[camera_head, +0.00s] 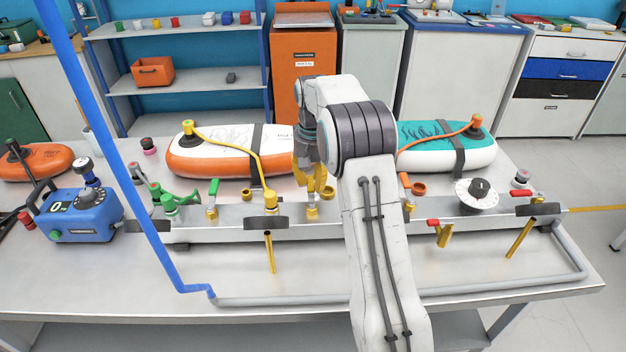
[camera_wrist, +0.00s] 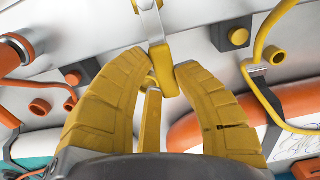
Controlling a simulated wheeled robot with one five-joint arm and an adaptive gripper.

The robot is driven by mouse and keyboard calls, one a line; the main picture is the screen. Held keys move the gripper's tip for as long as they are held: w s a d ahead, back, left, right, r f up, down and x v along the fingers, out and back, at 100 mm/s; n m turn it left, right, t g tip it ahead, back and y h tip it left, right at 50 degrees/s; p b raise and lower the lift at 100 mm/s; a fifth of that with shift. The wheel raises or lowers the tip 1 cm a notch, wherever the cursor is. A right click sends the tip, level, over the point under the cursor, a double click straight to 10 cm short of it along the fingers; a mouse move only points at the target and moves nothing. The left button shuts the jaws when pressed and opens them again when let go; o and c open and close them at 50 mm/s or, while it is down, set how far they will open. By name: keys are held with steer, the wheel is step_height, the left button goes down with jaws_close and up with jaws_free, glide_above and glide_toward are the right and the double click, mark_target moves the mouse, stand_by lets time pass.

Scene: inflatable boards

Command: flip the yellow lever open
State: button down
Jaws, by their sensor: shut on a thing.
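The yellow lever (camera_wrist: 163,70) shows in the wrist view as a yellow grip on a grey metal stem. My gripper (camera_wrist: 164,72) has its two yellow fingertips closed on either side of this grip. A second yellow bar (camera_wrist: 150,120) lies between the fingers behind the tips; I cannot tell whether it belongs to the same valve. In the head view my gripper (camera_head: 316,188) points down at the metal manifold rail (camera_head: 345,218), just left of my arm. A brass valve fitting (camera_head: 312,212) shows beneath it. The fingers hide most of the lever there.
A white-orange board (camera_head: 215,160) and a teal-white board (camera_head: 450,152) lie behind the rail. A blue pump (camera_head: 82,215) and a slanted blue pole (camera_head: 120,160) stand at left.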

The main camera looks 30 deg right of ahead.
steer(key=shift+s+d, duration=0.1)
steer(key=s+d+m, duration=0.1)
steer(key=m, duration=0.2)
steer(key=s+d+m, duration=0.1)
steer(key=m, duration=0.2)
steer(key=s+d+m+p, duration=0.1)
steer(key=m, duration=0.2)
steer(key=shift+s, duration=0.4)
steer(key=s+m, duration=0.1)
steer(key=m, duration=0.1)
steer(key=s+m, duration=0.1)
steer(key=m, duration=0.1)
steer(key=shift+s+d+f+m, duration=0.1)
steer(key=shift+s+m, duration=0.2)
steer(key=shift+s+a+m+b, duration=0.25)
steer(key=shift+s+m, duration=0.3)
steer(key=shift+m, duration=0.5)
steer(key=shift+s+a+m+b, duration=0.2)
steer(key=shift+s+m, duration=0.35)
steer(key=shift+m, duration=0.5)
steer(key=shift+s, duration=0.1)
steer(key=c, duration=0.9)
jaws_free()
steer(key=shift+d, duration=0.1)
